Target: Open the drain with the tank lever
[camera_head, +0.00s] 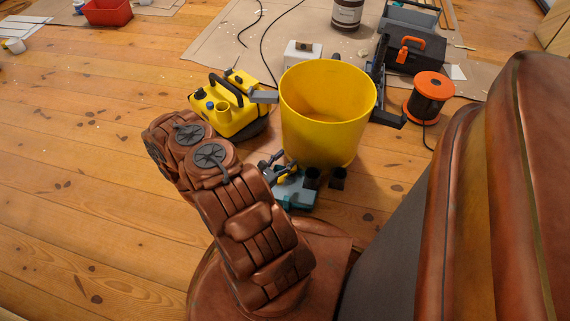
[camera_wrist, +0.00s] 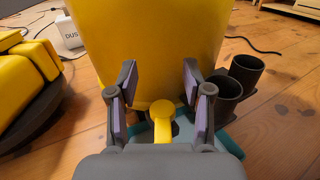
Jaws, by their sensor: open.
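The tank is a large yellow tub (camera_head: 322,125), open at the top, standing upright on the floor. Its lower wall (camera_wrist: 150,45) fills the top of the wrist view. A yellow lever (camera_wrist: 163,126) with a rounded end shows low in the wrist view, in front of the tub and above a teal base (camera_wrist: 225,138). My gripper (camera_wrist: 158,80) is open, its two purple-padded fingers on either side of the lever with visible gaps. It holds nothing. In the head view the gripper shows only small and partly hidden behind my arm, beside the teal base (camera_head: 296,195).
Two dark cups (camera_wrist: 246,70) stand right of the lever. A yellow machine (camera_head: 225,108) with a black handle stands left of the tub. An orange cable reel (camera_head: 430,95) and a dark toolbox (camera_head: 415,55) are to the right.

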